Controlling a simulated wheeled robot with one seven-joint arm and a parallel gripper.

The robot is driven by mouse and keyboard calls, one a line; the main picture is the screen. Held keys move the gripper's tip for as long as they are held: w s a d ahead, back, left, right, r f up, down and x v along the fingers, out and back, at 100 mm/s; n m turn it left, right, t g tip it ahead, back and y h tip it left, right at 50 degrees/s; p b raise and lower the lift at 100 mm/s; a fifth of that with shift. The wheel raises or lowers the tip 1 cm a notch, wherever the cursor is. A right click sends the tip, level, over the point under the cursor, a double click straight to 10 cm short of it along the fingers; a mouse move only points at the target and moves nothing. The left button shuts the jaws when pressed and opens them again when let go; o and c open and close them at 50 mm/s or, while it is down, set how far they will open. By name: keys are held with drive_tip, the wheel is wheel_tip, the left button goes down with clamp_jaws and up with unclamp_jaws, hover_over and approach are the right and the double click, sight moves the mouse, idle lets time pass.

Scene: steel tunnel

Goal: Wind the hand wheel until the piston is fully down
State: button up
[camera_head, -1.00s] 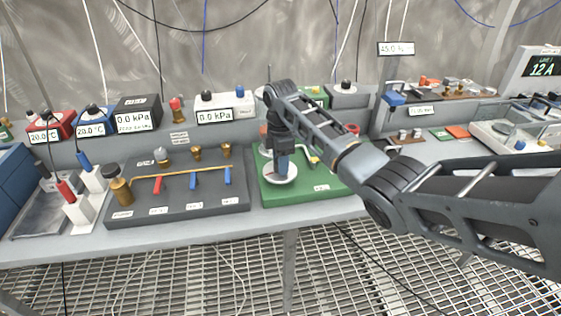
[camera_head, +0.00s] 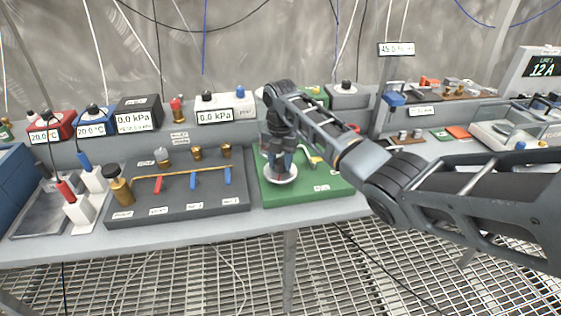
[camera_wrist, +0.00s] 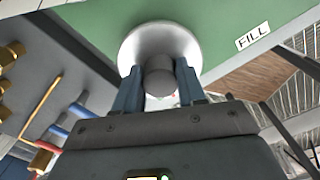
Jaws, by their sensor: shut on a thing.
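The hand wheel, a pale silver disc (camera_head: 284,181), lies flat on the left part of a green base (camera_head: 325,184). In the wrist view the wheel (camera_wrist: 137,45) shows with a grey round knob (camera_wrist: 159,82) standing up from it. My gripper (camera_head: 281,167) points down at the wheel. In the wrist view its two blue-grey fingers (camera_wrist: 159,74) stand on both sides of the knob and are shut on it. I cannot make out the piston; my arm covers much of the base behind the wheel.
A dark panel (camera_head: 180,210) with small red and blue levers is just left of the green base. A "FILL" label (camera_wrist: 253,36) is on the base. Gauge boxes (camera_head: 215,116) stand on the shelf behind. The bench's front edge (camera_head: 200,236) is clear.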

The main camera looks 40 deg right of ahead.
sight(280, 160)
drive_tip(key=shift+d+n, duration=0.15)
drive_tip(key=shift+n, duration=1.15)
drive_tip(key=shift+r+n, duration=0.1)
drive_tip(key=shift+n, duration=0.2)
drive_tip(key=o, duration=1.1)
drive_tip(key=shift+c, duration=0.2)
wheel_tip(280, 160, up, 8)
drive_tip(key=shift+f+b, duration=0.15)
drive_tip(key=shift+b, duration=0.5)
